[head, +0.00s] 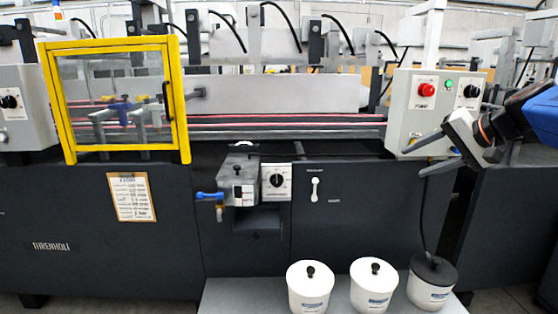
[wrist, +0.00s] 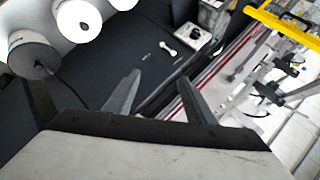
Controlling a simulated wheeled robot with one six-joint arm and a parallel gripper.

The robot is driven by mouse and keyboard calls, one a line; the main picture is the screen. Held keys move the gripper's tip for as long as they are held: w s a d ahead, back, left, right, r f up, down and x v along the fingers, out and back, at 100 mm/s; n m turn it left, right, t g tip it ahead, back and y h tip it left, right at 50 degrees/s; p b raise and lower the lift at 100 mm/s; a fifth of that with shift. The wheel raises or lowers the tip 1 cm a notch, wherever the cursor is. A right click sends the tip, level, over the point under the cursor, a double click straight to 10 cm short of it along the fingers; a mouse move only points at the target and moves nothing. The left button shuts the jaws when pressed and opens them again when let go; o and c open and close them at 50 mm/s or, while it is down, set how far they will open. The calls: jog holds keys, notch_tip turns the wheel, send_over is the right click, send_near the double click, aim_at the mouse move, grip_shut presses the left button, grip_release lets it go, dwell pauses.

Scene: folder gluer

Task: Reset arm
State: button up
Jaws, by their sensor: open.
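My gripper (head: 414,160) is at the right in the head view, in front of the grey control box (head: 432,105) with the red and green buttons. In the wrist view my gripper (wrist: 158,84) shows two grey fingers spread apart with nothing between them. My arm, with a blue part, comes in from the right edge of the head view. The fingers point left, towards the machine front.
White pots (head: 310,288) with lids stand on a grey shelf (head: 235,298) below; one lid is dark. A yellow-framed guard (head: 180,100) is at the left. A glue unit (head: 240,178) and knob panel (head: 277,181) sit mid-machine. Red-edged belts (head: 290,122) run behind.

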jog(key=s+a+f+n+g+h, duration=0.25)
jog(key=s+a+f, duration=0.55)
jog(key=s+f, duration=0.45)
jog(key=s+f+n+g+h, duration=0.1)
jog(key=s+f+n+h, duration=0.2)
jog(key=s+f, duration=0.9)
jog(key=shift+s+d+n, duration=0.4)
jog(key=shift+s+n, duration=0.15)
jog(key=shift+s, duration=0.25)
jog(key=shift+g, duration=0.25)
